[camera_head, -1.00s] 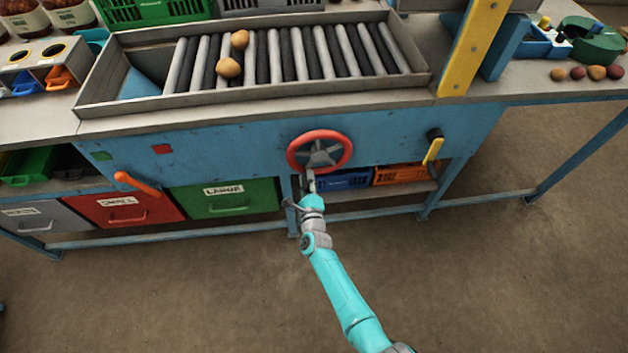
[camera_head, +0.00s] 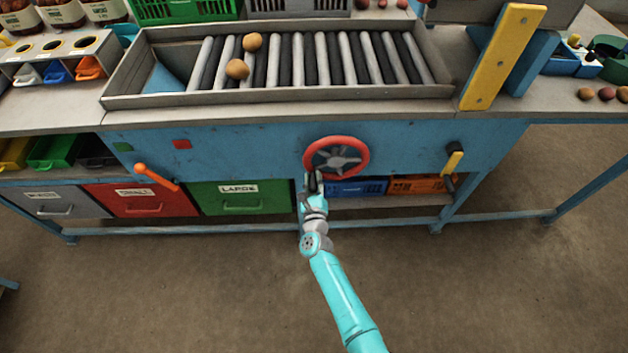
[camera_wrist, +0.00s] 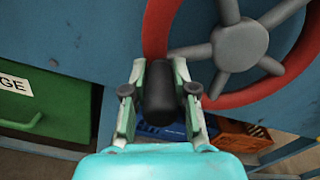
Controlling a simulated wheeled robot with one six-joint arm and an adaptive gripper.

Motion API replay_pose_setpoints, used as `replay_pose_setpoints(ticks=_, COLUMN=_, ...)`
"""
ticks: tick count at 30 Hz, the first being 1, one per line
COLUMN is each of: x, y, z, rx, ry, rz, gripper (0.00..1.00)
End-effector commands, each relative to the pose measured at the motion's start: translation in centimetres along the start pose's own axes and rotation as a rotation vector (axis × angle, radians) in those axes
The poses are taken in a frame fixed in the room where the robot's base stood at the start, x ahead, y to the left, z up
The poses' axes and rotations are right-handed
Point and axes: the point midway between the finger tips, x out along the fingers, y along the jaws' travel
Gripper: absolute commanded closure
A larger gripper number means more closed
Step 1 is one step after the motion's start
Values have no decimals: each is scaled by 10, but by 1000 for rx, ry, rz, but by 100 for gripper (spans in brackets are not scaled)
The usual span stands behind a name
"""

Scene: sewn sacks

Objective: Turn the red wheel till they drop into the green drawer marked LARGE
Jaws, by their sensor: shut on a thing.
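The red wheel (camera_head: 362,152) with grey spokes is on the blue front panel; part of it shows in the wrist view (camera_wrist: 155,30). My gripper (camera_head: 312,180) is at its lower left rim. In the wrist view my gripper (camera_wrist: 158,95) is shut on the wheel's black handle (camera_wrist: 160,85), one finger on each side. Two round brown potato-like items (camera_head: 252,42) (camera_head: 237,69) lie on the rollers, left of the middle. The green drawer marked LARGE (camera_head: 215,198) is below the panel, left of the wheel, and looks closed.
The roller tray (camera_head: 130,101) has a blue slope (camera_head: 166,80) at its left end. A red drawer marked SMALL (camera_head: 110,203) and a grey drawer (camera_head: 30,201) stand further left. An orange lever (camera_head: 155,178) and a yellow-handled lever (camera_head: 454,162) project from the front. The floor in front is clear.

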Motion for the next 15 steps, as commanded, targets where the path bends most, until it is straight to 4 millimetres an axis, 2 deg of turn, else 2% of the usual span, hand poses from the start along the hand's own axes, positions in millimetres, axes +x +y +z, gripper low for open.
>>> replay_pose_setpoints(ticks=8, x=0, y=1, z=1, rx=-1, ry=-1, rz=3, gripper=100)
replay_pose_setpoints(ticks=9, x=0, y=1, z=1, rx=-1, ry=-1, rz=3, gripper=63)
replay_pose_setpoints(ticks=11, x=0, y=1, z=1, rx=-1, ry=-1, rz=2, gripper=48)
replay_pose_setpoints(ticks=15, x=0, y=1, z=1, rx=-1, ry=-1, rz=2, gripper=47)
